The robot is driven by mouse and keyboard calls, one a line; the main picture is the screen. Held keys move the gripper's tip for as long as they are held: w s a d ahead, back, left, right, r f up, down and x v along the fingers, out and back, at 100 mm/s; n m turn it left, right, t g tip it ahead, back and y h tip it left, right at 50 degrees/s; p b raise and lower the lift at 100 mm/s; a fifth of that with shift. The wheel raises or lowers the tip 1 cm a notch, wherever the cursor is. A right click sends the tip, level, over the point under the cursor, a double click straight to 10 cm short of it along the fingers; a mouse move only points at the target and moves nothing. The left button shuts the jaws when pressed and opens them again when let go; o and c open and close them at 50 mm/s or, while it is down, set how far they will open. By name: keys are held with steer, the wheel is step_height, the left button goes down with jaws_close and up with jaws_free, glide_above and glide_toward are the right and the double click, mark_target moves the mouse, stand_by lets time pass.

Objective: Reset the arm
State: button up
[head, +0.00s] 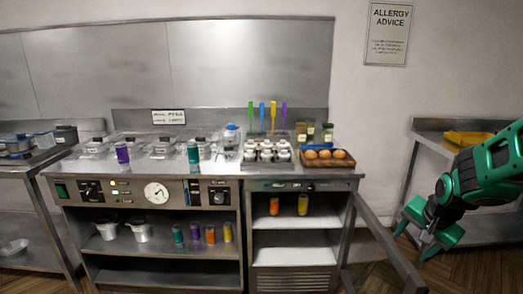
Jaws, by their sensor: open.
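My gripper (428,238) is at the right of the head view, on the end of my green and black arm. Its green fingers are spread apart and point down and to the left. I see nothing between them. It hangs in front of the right-hand table, to the right of the frying range (145,195), and appears clear of the range. The rest of my arm runs out of the picture at the right edge.
An open cabinet door (385,245) juts forward left of my gripper. A metal table (425,143) with a yellow tray (467,139) stands behind my arm. The range top holds containers, upright coloured handles and a brown tray (327,162). Bottles stand on the shelves below.

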steer(key=s+r+n+g, duration=0.2)
steer(key=s, duration=1.1)
steer(key=s+a+r+n+g+y, duration=0.1)
steer(key=s+r+n+g, duration=0.2)
steer(key=s, duration=1.1)
steer(key=shift+s, duration=0.25)
steer(key=shift+a+r, duration=0.1)
